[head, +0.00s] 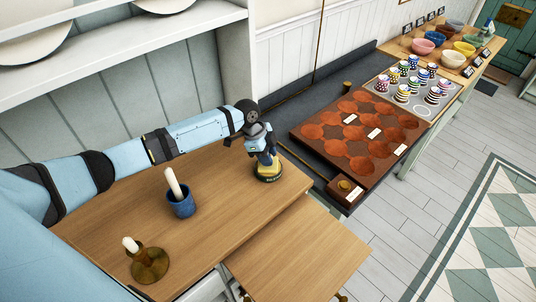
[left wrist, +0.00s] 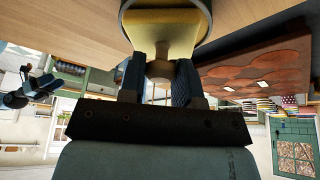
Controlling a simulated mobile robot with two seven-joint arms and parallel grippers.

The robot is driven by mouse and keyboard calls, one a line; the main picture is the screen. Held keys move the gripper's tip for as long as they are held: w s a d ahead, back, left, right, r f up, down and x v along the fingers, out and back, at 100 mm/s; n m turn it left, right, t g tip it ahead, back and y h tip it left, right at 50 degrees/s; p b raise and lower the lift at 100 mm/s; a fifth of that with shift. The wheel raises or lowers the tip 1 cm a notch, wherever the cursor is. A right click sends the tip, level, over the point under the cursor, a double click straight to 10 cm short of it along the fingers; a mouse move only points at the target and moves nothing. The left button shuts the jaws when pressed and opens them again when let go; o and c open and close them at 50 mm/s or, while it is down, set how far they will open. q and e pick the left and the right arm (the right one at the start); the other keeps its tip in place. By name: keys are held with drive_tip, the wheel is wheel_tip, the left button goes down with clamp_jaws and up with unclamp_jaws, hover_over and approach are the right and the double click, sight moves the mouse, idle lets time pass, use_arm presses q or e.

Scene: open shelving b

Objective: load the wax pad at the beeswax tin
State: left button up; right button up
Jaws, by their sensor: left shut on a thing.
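The beeswax tin (head: 268,177) is a low round tin with a dark lettered side and yellow at its top. It stands near the right end of the wooden worktop. My left gripper (head: 262,152) points down right over it. In the left wrist view the left gripper (left wrist: 160,78) is shut on the small wooden knob of the wax pad (left wrist: 160,28). The yellow face lies against or very near the tin's grey rim (left wrist: 207,12); I cannot tell whether they touch. The pad is mostly hidden by the gripper in the head view.
A blue cup (head: 181,206) with a white stick and a brass candle holder (head: 150,265) stand on the worktop (head: 110,225). A lower wooden board (head: 300,255) juts out in front. A brown tray with round recesses (head: 335,140) lies to the right.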

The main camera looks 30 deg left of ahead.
use_arm(q)
drive_tip(key=shift+r+p, duration=2.75)
drive_tip(key=shift+r, duration=0.7)
